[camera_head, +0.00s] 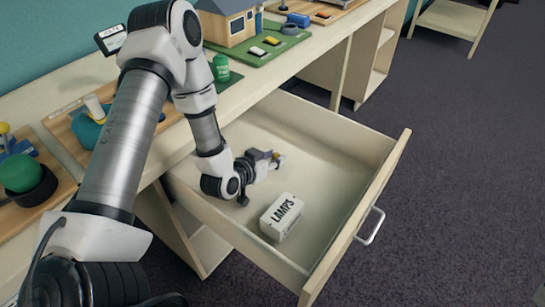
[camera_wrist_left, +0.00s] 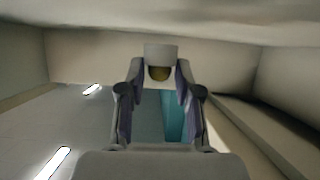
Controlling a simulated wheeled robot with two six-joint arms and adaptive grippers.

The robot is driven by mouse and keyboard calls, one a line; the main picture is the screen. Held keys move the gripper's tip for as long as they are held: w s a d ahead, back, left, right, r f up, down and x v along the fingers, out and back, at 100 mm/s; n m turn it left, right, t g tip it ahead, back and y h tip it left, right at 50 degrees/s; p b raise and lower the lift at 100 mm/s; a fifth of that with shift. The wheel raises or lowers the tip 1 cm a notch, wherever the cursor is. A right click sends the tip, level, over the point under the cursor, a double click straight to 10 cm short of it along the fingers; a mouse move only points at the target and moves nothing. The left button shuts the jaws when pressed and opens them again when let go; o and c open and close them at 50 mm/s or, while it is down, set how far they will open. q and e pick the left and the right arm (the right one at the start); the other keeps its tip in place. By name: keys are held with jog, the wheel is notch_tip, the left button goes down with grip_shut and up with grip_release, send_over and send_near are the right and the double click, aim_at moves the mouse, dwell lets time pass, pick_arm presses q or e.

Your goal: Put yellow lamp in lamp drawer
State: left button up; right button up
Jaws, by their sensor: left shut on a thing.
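The lamp drawer (camera_head: 374,190) is pulled open from under the counter. A white block marked LAMPS (camera_head: 282,217) sits in it near the front left. My left gripper (camera_head: 275,157) reaches into the drawer, low and near its back half, behind the block. My right gripper is out of view.
The drawer walls stand close around my left gripper; its floor is clear at the right. The counter above holds a model house (camera_head: 228,22) on a green board, a green jar (camera_head: 221,68) and wooden trays. A metal handle (camera_head: 371,226) sticks out in front.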

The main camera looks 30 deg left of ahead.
pick_arm(q)
jog(key=shift+f, duration=0.25)
jog(key=o, duration=1)
jog(key=shift+r, duration=0.1)
jog(key=shift+r, duration=0.1)
jog(key=shift+r+p, duration=0.45)
jog(key=p+v, duration=0.1)
jog(key=v, duration=0.6)
jog(key=shift+s+r, duration=0.15)
jog(key=shift+s, duration=0.1)
